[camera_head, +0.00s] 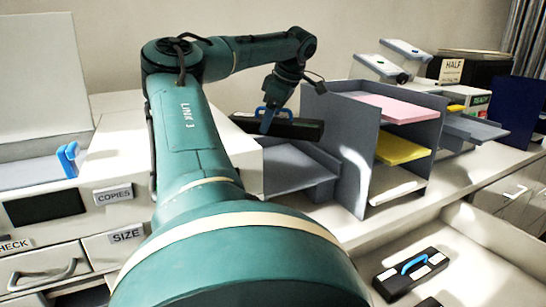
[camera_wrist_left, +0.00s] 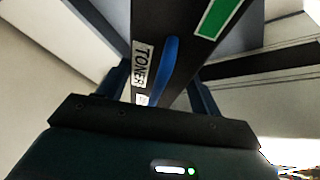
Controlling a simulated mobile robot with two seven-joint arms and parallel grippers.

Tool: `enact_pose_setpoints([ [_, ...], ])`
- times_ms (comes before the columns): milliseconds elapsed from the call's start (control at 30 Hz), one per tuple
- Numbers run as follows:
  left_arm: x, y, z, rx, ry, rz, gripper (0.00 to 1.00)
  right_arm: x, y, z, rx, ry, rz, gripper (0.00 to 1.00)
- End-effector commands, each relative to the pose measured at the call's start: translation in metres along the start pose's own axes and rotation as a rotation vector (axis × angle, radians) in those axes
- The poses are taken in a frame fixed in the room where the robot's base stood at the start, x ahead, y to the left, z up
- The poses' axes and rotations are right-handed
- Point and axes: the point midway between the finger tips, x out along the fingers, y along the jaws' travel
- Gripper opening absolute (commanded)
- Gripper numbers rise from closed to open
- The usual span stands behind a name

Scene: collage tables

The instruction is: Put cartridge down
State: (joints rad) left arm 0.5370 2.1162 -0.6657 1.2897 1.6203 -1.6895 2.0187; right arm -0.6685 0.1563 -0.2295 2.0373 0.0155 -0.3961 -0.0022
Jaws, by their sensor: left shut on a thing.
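My left gripper (camera_head: 268,118) is shut on a black toner cartridge (camera_head: 300,129) by its blue handle. The cartridge is held beside the left side of the grey paper sorter, above a grey sloping tray (camera_head: 298,170). I cannot tell whether its underside touches anything. In the left wrist view the held cartridge (camera_wrist_left: 187,22) shows a white TONER label, a green label and the blue handle between my blue fingers. A second black cartridge (camera_head: 440,262) with a blue handle lies in the open drawer at the lower right. My right gripper is not in view.
The grey sorter (camera_head: 350,160) holds pink and yellow sheets. A copier (camera_head: 110,195) with a COPIES label and drawers stands at the left. The open drawer (camera_head: 480,225) has bare space around its cartridge. Boxes and bins (camera_head: 470,68) stand at the back right. My arm hides the middle.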

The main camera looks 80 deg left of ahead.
Motion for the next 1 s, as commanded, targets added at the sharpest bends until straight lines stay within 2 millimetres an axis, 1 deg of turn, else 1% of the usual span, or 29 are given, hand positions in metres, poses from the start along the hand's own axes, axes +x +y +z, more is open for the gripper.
enact_pose_setpoints([
  [33, 0.011, -0.002, 0.004, 0.001, 0.000, 0.001, 0.16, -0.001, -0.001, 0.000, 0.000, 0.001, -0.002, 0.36],
  [100, 0.026, -0.004, 0.010, 0.000, 0.000, 0.000, 0.16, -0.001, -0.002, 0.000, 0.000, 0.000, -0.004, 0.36],
  [200, 0.042, -0.006, 0.017, -0.001, 0.000, 0.002, 0.16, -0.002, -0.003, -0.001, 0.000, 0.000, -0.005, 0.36],
  [300, 0.052, -0.008, 0.021, -0.001, 0.000, 0.002, 0.16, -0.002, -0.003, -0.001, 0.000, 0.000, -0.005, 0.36],
  [433, 0.061, -0.009, 0.025, -0.002, 0.000, 0.003, 0.16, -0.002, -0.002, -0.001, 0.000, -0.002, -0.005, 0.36],
  [600, 0.082, -0.012, 0.034, -0.001, 0.000, 0.002, 0.16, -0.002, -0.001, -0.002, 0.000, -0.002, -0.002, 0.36],
  [733, 0.091, -0.014, 0.037, -0.002, 0.000, 0.003, 0.16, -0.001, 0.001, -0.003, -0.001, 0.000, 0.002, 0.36],
  [933, 0.092, -0.014, 0.037, -0.002, 0.000, 0.003, 0.16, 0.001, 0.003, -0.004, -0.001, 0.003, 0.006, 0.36],
  [967, 0.093, -0.014, 0.038, 0.000, 0.000, 0.001, 0.67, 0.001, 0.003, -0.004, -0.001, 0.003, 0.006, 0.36],
  [1000, 0.092, -0.014, 0.038, 0.000, 0.000, 0.001, 0.71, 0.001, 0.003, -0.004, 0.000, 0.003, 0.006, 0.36],
])
